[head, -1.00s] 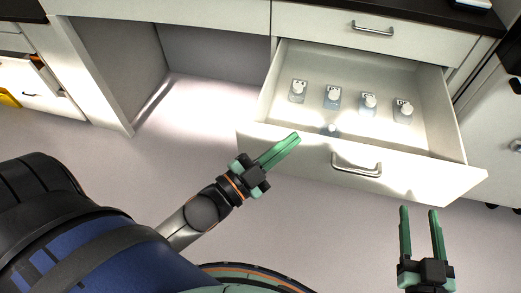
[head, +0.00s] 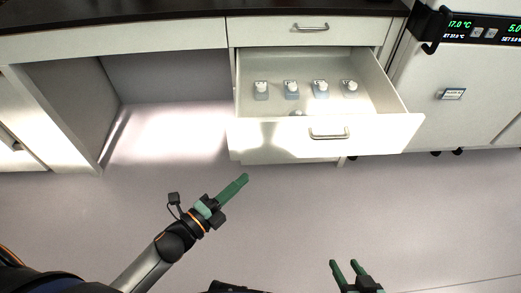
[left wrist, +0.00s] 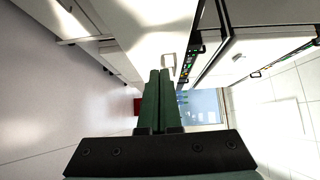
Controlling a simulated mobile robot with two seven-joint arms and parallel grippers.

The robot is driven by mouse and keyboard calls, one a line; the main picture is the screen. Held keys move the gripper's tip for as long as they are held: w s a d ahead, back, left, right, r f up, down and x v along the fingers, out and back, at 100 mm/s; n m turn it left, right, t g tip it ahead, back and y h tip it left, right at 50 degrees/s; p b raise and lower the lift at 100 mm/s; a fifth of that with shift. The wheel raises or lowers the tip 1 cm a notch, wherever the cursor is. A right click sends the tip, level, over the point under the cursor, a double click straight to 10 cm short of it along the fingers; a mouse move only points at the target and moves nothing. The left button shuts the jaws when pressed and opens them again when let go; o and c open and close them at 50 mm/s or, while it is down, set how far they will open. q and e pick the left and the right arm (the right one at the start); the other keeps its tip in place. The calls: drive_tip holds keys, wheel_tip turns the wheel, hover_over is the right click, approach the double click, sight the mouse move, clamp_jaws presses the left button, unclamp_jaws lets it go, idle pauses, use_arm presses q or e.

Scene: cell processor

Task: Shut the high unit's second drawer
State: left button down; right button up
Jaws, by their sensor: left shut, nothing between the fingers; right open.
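The second drawer (head: 285,143) of the white unit is pulled out below a closed top drawer (head: 350,33). Its front has a metal bar handle (head: 329,134). Several small clear bottles with white caps (head: 291,88) stand in a row inside, and another small item (head: 296,113) lies near the front wall. My left gripper (head: 244,178) is shut and empty, in front of and below the drawer front, apart from it. Its shut fingers also show in the left wrist view (left wrist: 158,100). My right gripper (head: 345,266) is open and empty, lower right, away from the drawer.
A dark countertop (head: 150,15) runs above the unit. An open knee space (head: 165,85) lies left of the drawer. A white appliance with a lit temperature display (head: 480,30) stands to the right. The pale floor (head: 310,210) between my grippers and the drawer is clear.

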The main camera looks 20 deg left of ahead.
use_arm(q)
drive_tip(key=x, duration=0.4)
drive_tip(key=a+x, duration=0.1)
drive_tip(key=x, duration=0.2)
drive_tip(key=w+a+b+x, duration=0.1)
drive_tip(key=x, duration=0.3)
drive_tip(key=shift+w+d, duration=0.2)
drive_tip(key=shift+w, duration=0.1)
drive_tip(key=shift+w+a, duration=0.15)
drive_tip(key=shift+w, duration=0.3)
